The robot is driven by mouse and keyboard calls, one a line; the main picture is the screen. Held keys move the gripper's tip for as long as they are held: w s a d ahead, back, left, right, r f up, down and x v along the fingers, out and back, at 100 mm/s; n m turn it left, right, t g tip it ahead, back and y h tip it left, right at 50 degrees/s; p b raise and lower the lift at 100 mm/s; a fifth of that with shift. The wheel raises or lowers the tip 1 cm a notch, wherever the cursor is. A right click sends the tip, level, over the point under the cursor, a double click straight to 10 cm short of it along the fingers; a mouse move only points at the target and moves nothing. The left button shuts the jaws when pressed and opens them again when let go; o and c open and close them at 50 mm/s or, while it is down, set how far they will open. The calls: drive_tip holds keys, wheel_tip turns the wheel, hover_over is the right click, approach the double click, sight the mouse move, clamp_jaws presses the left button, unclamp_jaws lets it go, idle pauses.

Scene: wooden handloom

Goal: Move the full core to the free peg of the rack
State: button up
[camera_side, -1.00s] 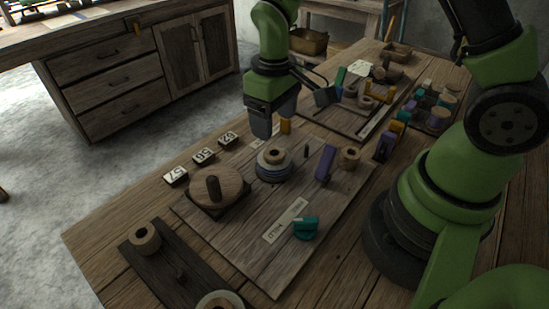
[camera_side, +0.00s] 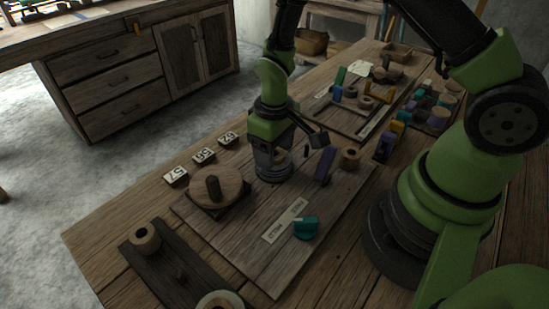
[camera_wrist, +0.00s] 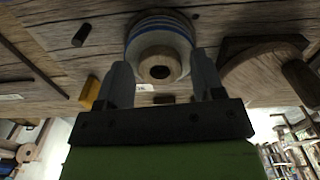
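The full core (camera_side: 273,172), wound with blue and white bands, stands on the wooden board in the middle of the table. In the wrist view the same core (camera_wrist: 160,42) shows its pale wooden centre with a dark hole. My gripper (camera_side: 271,152) is low over it, with one finger on each side. In the wrist view my gripper (camera_wrist: 161,78) has its fingers apart around the core; firm contact cannot be made out. The dark rack (camera_side: 160,270) lies at the lower left, with a core at each end and a bare short peg (camera_side: 181,276) between them.
A purple block (camera_side: 324,165), a small wooden core (camera_side: 349,157) and a teal piece (camera_side: 306,228) are to the right. Number tags (camera_side: 203,156) line the left edge.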

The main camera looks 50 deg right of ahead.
drive_tip(key=c, duration=0.6)
drive_tip(key=shift+o, duration=0.2)
drive_tip(key=shift+r, duration=2.8)
